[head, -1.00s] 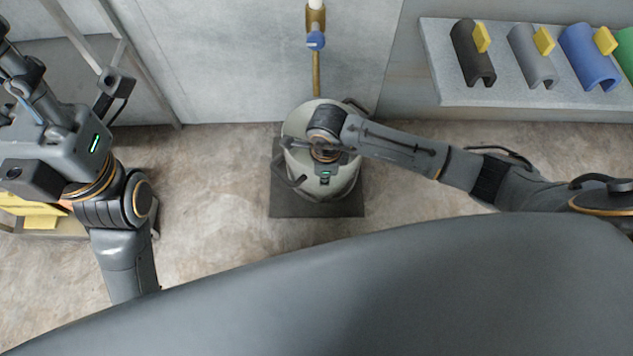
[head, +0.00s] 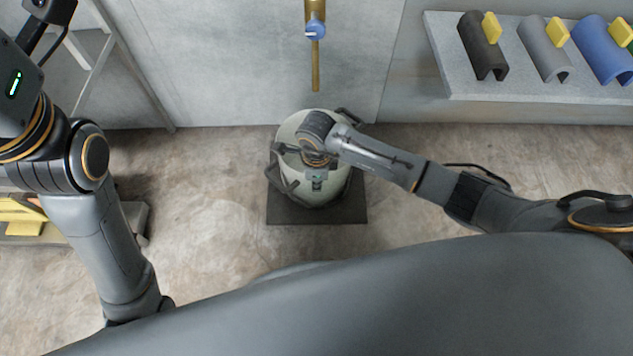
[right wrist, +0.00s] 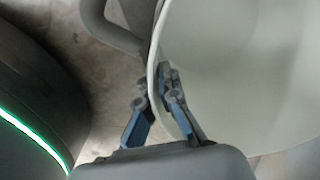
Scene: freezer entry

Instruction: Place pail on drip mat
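The pail (head: 337,188) is pale grey-green with dark loop handles at two sides. In the head view it is over the dark square drip mat (head: 315,214), whose front and side edges show around it. Whether its base touches the mat is hidden. My right gripper (head: 312,158) is over the pail, its fingers mostly hidden by my wrist. In the right wrist view, my right gripper (right wrist: 160,92) has blue-grey fingers on both sides of the pail's rim (right wrist: 154,72), closed on it. My left arm is at the left edge, and its fingers are out of frame.
A brass pipe with a blue-handled tap (head: 315,30) comes down behind the pail. A wall shelf (head: 540,88) at upper right holds curved coloured pieces with yellow tabs. A low platform with yellow items (head: 25,222) is at left. Floor beside the mat is bare.

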